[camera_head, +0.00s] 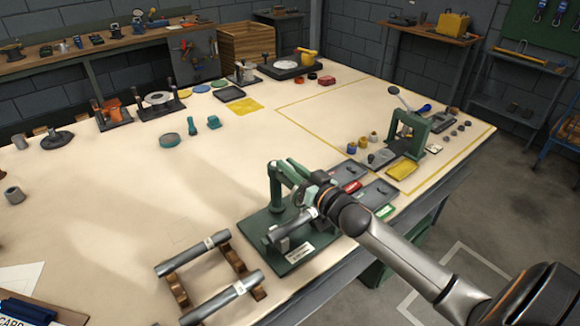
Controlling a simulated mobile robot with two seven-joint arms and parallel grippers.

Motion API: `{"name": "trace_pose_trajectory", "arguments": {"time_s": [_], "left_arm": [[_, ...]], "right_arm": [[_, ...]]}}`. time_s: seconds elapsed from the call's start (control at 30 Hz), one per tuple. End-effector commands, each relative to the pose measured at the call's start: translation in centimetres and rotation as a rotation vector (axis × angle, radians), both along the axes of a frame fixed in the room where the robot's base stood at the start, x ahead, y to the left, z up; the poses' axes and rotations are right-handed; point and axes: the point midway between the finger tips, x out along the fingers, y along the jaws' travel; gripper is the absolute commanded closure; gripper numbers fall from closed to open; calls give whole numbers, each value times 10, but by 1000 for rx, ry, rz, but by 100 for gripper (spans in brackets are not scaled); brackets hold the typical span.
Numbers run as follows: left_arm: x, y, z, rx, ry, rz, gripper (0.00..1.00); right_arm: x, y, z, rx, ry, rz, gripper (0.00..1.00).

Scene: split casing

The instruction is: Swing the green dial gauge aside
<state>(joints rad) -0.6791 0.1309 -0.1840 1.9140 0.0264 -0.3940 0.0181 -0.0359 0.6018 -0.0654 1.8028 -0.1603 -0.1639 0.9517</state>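A green stand (275,190) with an upright post and a bent arm rises from a green base plate (262,222) near the table's front edge. It looks like the green dial gauge, but I cannot make out a dial face. A grey cylindrical casing (290,224) lies on the plate. My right arm comes in from the lower right, and my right gripper (302,186) is at the top arm of the stand. My wrist hides the fingertips, so contact and opening cannot be told. My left gripper is not in view.
Two grey cylinders, one nearer (222,297) and one farther (192,253), rest on brown cradles left of the plate. Grey trays (376,193) lie behind my wrist. A green lever press (412,130) stands farther right. The table's left middle is mostly clear.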

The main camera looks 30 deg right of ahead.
Motion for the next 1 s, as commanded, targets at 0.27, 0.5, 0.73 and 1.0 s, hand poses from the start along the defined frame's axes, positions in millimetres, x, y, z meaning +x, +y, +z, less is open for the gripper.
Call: {"name": "trace_pose_trajectory", "arguments": {"time_s": [0.27, 0.5, 0.73, 1.0], "left_arm": [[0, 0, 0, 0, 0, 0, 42], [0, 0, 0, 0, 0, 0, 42], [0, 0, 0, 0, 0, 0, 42], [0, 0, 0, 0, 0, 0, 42]], "right_arm": [[0, 0, 0, 1, 0, 0, 100], [0, 0, 0, 1, 0, 1, 100], [0, 0, 0, 1, 0, 1, 100], [0, 0, 0, 2, 0, 0, 100]]}}
